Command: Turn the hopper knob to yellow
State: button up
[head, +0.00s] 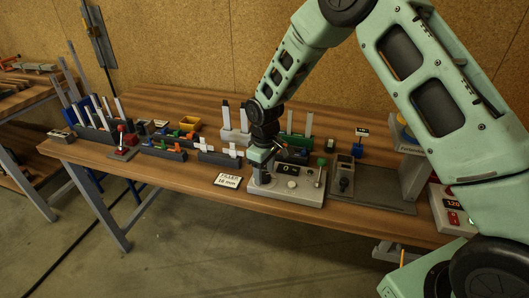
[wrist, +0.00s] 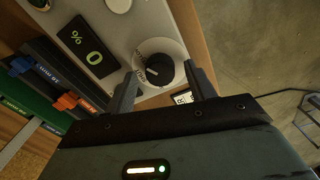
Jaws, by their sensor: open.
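A black round knob (wrist: 160,68) on a pale dial disc sits on a grey control panel (wrist: 140,22), which also shows in the head view (head: 285,196). In the head view my gripper (head: 260,162) is over the panel's left end and hides the knob. I cannot tell for sure that this is the hopper knob.
A grey unit (head: 345,175) stands right. Racks with coloured clips (wrist: 55,90) are close beside the panel.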

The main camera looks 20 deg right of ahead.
aim_at(264, 174)
notch_tip(264, 174, up, 17)
jog(key=b, duration=0.2)
jog(key=shift+b, duration=0.3)
jog(key=shift+f, duration=0.1)
